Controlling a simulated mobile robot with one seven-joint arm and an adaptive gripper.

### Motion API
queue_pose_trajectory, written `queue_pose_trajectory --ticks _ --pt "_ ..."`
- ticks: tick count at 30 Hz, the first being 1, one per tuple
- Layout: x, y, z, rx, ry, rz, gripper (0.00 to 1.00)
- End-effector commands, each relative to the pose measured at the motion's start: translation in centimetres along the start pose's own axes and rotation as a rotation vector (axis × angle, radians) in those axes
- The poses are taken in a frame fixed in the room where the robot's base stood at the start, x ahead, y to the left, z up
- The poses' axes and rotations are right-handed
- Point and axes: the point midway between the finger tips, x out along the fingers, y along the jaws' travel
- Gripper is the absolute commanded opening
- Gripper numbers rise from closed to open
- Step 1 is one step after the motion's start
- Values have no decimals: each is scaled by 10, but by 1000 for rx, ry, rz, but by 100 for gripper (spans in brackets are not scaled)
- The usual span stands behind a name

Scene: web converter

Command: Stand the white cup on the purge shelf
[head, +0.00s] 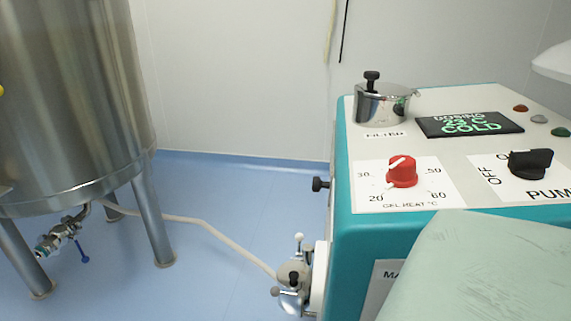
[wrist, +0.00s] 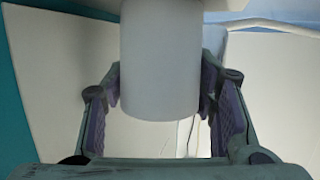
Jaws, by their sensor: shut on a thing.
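In the wrist view a smooth white cylinder, which looks like the white cup (wrist: 160,62), stands out between the fingers of my gripper (wrist: 163,95). The purple-lined fingers are closed in on its two sides. The cup's upper end runs out of the top of the picture, so its rim is hidden. My gripper and the cup do not show in the head view. I cannot make out the purge shelf for certain in either view.
The teal machine (head: 343,230) carries a red heat knob (head: 402,171), a black pump knob (head: 531,162), a display reading COLD (head: 470,124) and a steel filter pot (head: 381,104). A steel tank (head: 75,110) stands left, joined by a pale hose (head: 215,232).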

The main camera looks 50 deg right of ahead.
Motion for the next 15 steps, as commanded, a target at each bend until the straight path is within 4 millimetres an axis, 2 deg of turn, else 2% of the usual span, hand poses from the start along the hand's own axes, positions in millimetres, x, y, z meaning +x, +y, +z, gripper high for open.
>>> queue_pose_trajectory --ticks 8,9,15 --pt "2 0 6 0 0 0 29" --pt "2 0 5 0 0 0 54" --pt "2 0 5 0 0 0 68"
